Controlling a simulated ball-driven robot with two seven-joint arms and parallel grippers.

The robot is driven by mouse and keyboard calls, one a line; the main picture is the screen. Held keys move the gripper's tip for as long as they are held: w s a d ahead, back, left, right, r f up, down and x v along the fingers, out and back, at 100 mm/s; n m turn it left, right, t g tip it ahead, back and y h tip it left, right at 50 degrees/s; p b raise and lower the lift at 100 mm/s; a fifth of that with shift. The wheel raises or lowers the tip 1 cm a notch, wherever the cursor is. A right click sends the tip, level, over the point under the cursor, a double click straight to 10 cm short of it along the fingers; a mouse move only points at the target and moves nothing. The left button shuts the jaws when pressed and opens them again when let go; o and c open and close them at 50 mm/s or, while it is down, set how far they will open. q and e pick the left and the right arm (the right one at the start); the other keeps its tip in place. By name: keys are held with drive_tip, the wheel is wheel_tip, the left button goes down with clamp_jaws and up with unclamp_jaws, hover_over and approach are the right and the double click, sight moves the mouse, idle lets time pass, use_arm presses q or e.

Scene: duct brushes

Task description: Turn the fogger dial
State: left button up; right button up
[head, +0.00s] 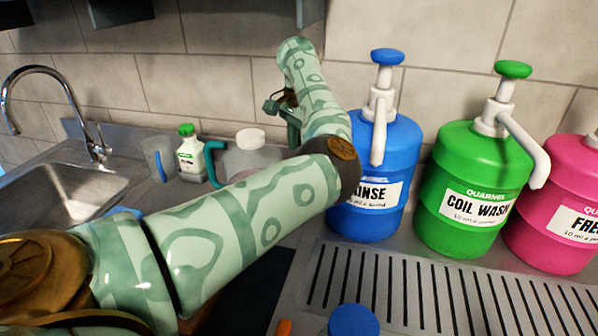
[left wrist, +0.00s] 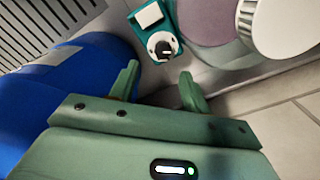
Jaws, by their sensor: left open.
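The fogger shows in the head view as a tank with a white cap (head: 250,139) and a teal handle (head: 213,163), behind my left arm; its dial is hidden there. In the left wrist view its teal housing (left wrist: 140,26) carries a white panel and a round white dial (left wrist: 154,46) with a black knob. My left gripper (left wrist: 158,76) is open and empty, its two green fingers pointing towards the dial, apart from it. In the head view the left gripper (head: 281,107) is partly hidden by its wrist. My right gripper is not in view.
A blue rinse jug (head: 392,185) stands right beside my left forearm and also in the left wrist view (left wrist: 70,95). Green (head: 470,165) and pink (head: 560,195) jugs stand further right. A slotted drain (head: 430,290) lies in front. A white bottle (head: 190,155), clear cup and sink are left.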

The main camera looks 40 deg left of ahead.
use_arm(q)
drive_tip(key=shift+a, duration=0.15)
drive_tip(key=shift+f, duration=0.2)
wheel_tip(320, 180, down, 6)
drive_tip(key=shift+f+b, duration=0.25)
drive_tip(key=shift+b, duration=0.9)
drive_tip(key=shift+s+f, duration=0.1)
drive_tip(key=shift+f, duration=0.25)
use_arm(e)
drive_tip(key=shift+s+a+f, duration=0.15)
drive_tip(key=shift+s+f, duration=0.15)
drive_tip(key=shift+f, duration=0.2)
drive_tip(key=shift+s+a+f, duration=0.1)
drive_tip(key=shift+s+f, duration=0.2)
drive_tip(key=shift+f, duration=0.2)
use_arm(q)
drive_tip(key=shift+r, duration=0.1)
drive_tip(key=c, duration=1)
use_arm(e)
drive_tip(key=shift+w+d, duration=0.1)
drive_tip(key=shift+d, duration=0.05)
